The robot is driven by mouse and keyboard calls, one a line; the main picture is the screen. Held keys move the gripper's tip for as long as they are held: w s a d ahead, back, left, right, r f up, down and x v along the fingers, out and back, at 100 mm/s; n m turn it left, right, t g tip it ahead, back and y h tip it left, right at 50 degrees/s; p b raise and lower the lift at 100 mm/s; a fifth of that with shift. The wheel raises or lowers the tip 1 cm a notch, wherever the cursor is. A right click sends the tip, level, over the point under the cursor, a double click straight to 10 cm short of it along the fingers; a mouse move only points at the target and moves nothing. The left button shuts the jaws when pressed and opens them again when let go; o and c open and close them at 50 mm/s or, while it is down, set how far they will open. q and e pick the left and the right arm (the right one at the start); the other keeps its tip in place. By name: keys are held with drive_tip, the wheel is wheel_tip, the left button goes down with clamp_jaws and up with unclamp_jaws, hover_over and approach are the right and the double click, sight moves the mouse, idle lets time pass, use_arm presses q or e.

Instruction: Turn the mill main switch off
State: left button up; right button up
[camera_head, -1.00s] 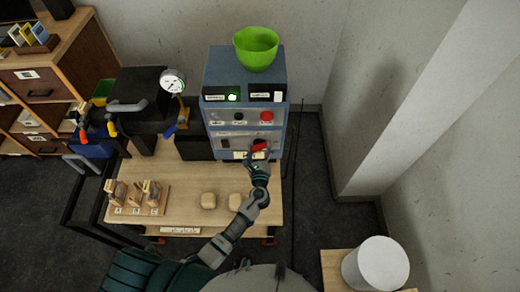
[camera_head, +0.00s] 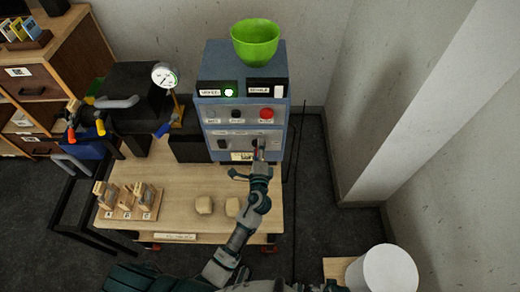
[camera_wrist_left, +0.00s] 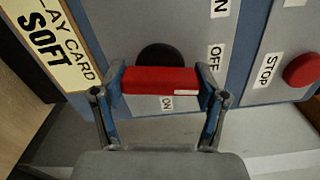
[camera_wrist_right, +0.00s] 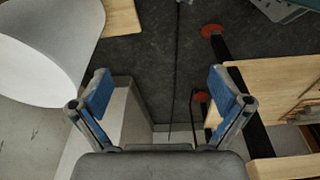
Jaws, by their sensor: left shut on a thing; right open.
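The main switch is a red bar handle (camera_wrist_left: 160,80) on a dark round hub (camera_wrist_left: 162,56), low on the blue-grey mill cabinet (camera_head: 213,150). My left gripper (camera_wrist_left: 160,86) is shut on this handle, with a finger at each end. In the left wrist view the handle's white mark points right, towards the side of the OFF label (camera_wrist_left: 215,60); the ON label (camera_wrist_left: 167,102) is just below the handle. In the head view my left gripper (camera_head: 257,160) mostly hides the handle. My right gripper (camera_wrist_right: 160,95) is open and empty above the floor.
A green lamp (camera_head: 229,92) glows on the cabinet. A red STOP button (camera_head: 266,114) is above the switch, and a green bowl (camera_head: 255,42) stands on top. The table (camera_head: 180,215) holds wooden blocks and two pale lumps. A white cylinder (camera_head: 385,270) stands at lower right.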

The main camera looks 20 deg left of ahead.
use_arm(q)
drive_tip(key=shift+f+n+b, duration=0.15)
drive_tip(key=shift+n+b, duration=0.4)
drive_tip(key=shift+n, duration=0.65)
use_arm(e)
drive_tip(key=shift+w+r, duration=0.2)
drive_tip(key=shift+r, duration=1.7)
use_arm(q)
drive_tip(key=o, duration=1.2)
drive_tip(key=shift+c, duration=0.2)
drive_tip(key=v, duration=1.2)
